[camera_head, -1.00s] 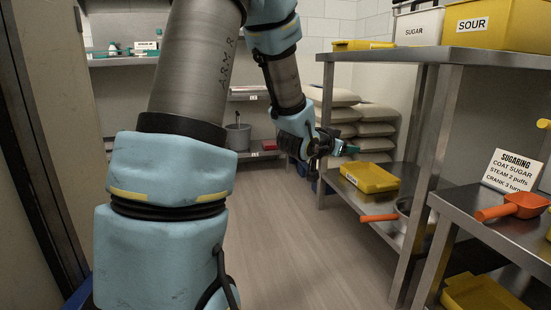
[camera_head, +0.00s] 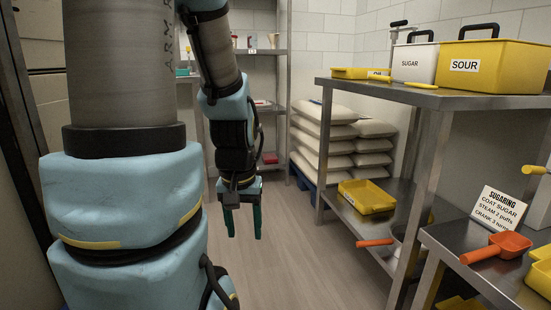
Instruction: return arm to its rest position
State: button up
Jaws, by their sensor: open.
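My gripper (camera_head: 243,222) hangs from my blue-padded arm near the middle of the head view, with its two green fingers pointing down. The fingers are spread apart with nothing between them. It is over the open floor, left of the steel shelf, and touches nothing that I can see. My upper arm fills the left of the view and hides what lies behind it.
A steel shelf (camera_head: 440,98) at right bears a SUGAR bin (camera_head: 412,64) and a yellow SOUR bin (camera_head: 498,66). A yellow tray (camera_head: 367,198) is on its lower level. Sacks (camera_head: 325,140) are stacked behind. An orange scoop (camera_head: 497,247) lies on the nearer table. The floor (camera_head: 300,265) is clear.

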notch_tip(320, 180, up, 32)
jog(key=p, duration=3)
